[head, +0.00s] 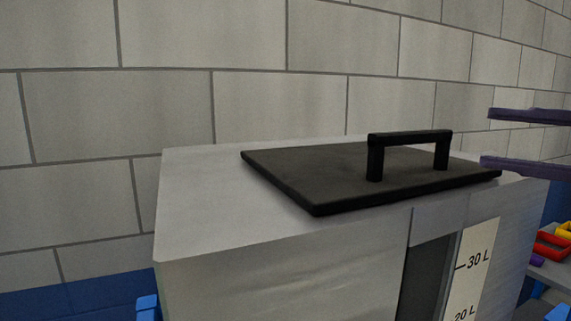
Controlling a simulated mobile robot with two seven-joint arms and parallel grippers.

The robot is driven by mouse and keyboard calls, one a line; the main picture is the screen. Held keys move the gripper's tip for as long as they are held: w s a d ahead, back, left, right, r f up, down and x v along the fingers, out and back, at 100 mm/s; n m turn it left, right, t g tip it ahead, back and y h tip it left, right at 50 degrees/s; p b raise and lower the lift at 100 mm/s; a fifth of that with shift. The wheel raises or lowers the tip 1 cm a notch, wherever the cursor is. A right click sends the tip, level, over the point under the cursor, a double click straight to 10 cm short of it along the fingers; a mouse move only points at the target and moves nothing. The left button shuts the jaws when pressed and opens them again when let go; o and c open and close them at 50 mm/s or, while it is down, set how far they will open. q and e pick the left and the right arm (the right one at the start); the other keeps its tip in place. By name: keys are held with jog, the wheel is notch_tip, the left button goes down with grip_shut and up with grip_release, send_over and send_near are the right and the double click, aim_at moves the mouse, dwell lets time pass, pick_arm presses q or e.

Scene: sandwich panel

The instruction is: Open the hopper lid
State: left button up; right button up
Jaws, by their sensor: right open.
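The hopper (190,210) is a grey box with a flat top. Its lid (320,175) is a dark flat plate lying flat on the top, closed. A black bar handle (410,138) stands up on the lid near its right side. My right gripper (490,139) comes in from the right edge with two purple fingers, one above the other, spread apart and empty. In the picture its fingertips are to the right of the handle, with a visible gap. The lower finger overlaps the lid's right end; I cannot tell whether it touches. My left gripper is out of view.
A block wall (180,100) stands behind the hopper. The hopper front has a level scale (472,265) marked 30 L and 20 L. Red bins (550,247) sit on a surface at the far right. Blue parts (148,305) show at the lower left.

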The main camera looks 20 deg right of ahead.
aim_at(423, 138)
jog(key=shift+n+g+y, duration=0.4)
jog(key=shift+n+g, duration=0.3)
jog(key=p+x, duration=0.2)
jog(key=x, duration=0.2)
jog(key=p+x, duration=0.2)
jog(key=x, duration=0.2)
jog(key=shift+s+a+r, duration=0.1)
jog(key=shift+a, duration=0.3)
jog(key=shift+w+a+f+p, duration=0.3)
jog(key=shift+w+a, duration=0.2)
jog(key=shift+a, duration=0.1)
grip_shut()
